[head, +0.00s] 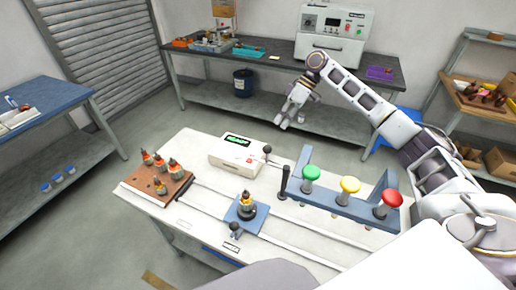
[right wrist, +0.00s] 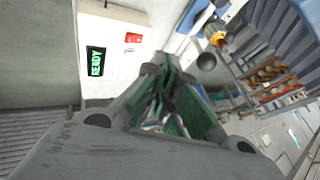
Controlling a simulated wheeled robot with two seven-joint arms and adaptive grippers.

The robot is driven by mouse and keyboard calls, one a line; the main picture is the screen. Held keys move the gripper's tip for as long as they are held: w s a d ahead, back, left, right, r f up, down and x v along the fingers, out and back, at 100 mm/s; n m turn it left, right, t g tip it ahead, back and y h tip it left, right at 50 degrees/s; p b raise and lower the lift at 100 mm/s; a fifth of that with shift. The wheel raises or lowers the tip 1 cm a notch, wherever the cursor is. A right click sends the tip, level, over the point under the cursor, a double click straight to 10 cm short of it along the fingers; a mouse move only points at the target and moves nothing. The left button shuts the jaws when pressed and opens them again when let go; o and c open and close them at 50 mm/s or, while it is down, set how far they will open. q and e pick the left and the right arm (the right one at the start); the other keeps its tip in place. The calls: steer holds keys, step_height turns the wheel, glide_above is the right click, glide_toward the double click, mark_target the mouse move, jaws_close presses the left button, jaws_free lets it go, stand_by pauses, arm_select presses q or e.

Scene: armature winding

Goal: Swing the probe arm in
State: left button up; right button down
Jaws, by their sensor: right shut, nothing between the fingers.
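The white tester box (head: 237,154) with a green-lit display sits on the white table. In the right wrist view its display (right wrist: 95,61) reads READY. A dark ball-ended lever (head: 267,151), seemingly the probe arm, stands at the box's right side; a dark ball also shows in the right wrist view (right wrist: 207,62). A copper-wound armature (head: 246,200) stands upright on a blue fixture (head: 232,215) in front of the box. My right gripper (head: 285,122) is shut and empty, above and behind the lever, apart from it. My left gripper is out of view.
A blue rack with green (head: 311,173), yellow (head: 349,185) and red (head: 391,198) knobs stands at the right. A black post (head: 284,183) stands beside it. A brown block (head: 150,184) holds several armatures at the left. Rails run across the table front.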

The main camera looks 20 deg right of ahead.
steer(key=shift+a+r, duration=0.1)
stand_by(0.4)
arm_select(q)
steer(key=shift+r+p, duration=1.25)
arm_select(e)
steer(key=s+a+r+x, duration=0.1)
steer(key=s+x, duration=0.1)
steer(key=x, duration=1)
steer(key=shift+s+a, duration=0.2)
steer(key=shift+a, duration=0.2)
steer(key=shift+f, duration=0.1)
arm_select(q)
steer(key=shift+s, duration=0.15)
